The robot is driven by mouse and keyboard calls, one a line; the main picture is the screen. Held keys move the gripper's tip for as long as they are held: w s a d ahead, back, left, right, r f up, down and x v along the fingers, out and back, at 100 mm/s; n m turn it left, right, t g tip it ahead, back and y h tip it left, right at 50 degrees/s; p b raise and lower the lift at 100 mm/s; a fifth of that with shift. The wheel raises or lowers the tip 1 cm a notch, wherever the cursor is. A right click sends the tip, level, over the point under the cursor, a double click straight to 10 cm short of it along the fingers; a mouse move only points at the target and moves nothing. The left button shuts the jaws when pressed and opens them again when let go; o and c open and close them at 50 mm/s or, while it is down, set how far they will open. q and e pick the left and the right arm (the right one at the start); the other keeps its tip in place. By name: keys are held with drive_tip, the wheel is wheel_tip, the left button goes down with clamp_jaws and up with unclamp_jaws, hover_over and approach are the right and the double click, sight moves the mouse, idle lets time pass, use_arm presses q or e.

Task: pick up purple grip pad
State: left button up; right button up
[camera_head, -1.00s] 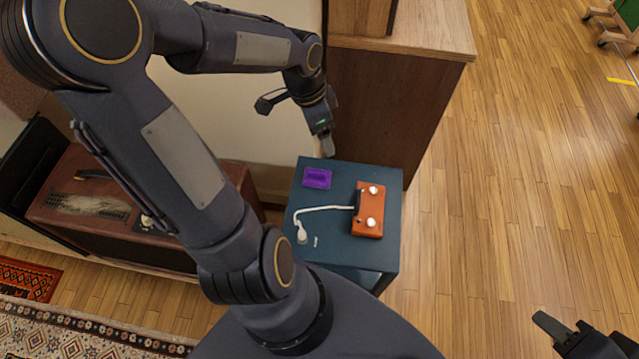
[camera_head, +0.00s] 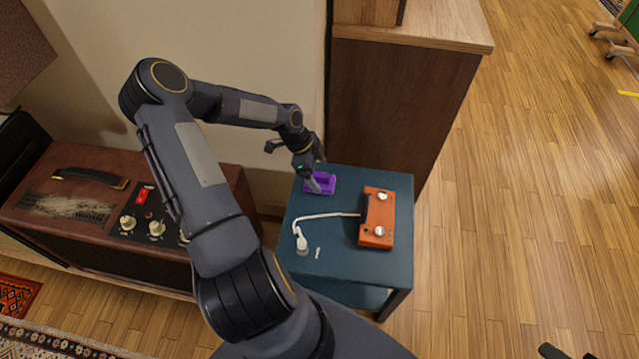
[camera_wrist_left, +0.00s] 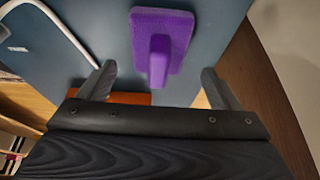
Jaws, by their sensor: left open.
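The purple grip pad (camera_head: 321,184) lies near the back left corner of a dark blue side table (camera_head: 338,268). It has a flat base with a raised grip bar, seen in the left wrist view (camera_wrist_left: 160,45). My left gripper (camera_head: 314,183) is just over the pad in the head view, hiding part of it. In the left wrist view my left gripper (camera_wrist_left: 160,88) is open and empty, its fingers on either side of the pad's bar and short of it. My right gripper (camera_head: 560,352) shows only a dark tip at the bottom right edge.
An orange box with white knobs (camera_head: 377,218) sits on the table, right of the pad. A white cable (camera_head: 325,216) runs from it to a plug. A wooden cabinet (camera_head: 395,105) stands behind. A brown amplifier (camera_head: 105,210) stands left. Open floor lies right.

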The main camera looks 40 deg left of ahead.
sight(319, 175)
use_arm(q)
drive_tip(key=b+x, duration=0.1)
drive_tip(key=x, duration=0.2)
drive_tip(key=shift+d+f, duration=0.15)
drive_tip(key=shift+f, duration=0.2)
drive_tip(key=c, duration=1.1)
drive_tip(key=shift+r, duration=0.1)
drive_tip(key=shift+r+p, duration=0.3)
drive_tip(key=shift+r, duration=0.25)
wheel_tip(319, 175, up, 3)
drive_tip(key=shift+s+f+p, duration=0.1)
drive_tip(key=shift+f+p, duration=0.1)
drive_tip(key=shift+p, duration=0.2)
drive_tip(key=shift+s+d+r+p, duration=0.8)
drive_tip(key=shift+s+r, duration=0.75)
drive_tip(key=shift+s, duration=0.7)
drive_tip(key=shift+s+d+r+p, duration=0.6)
drive_tip(key=shift+s+r+p, duration=0.35)
drive_tip(key=shift+s+r, duration=0.9)
drive_tip(key=shift+s+d+r+p, duration=0.8)
drive_tip(key=shift+s+r, duration=0.4)
drive_tip(key=shift+s, duration=1.4)
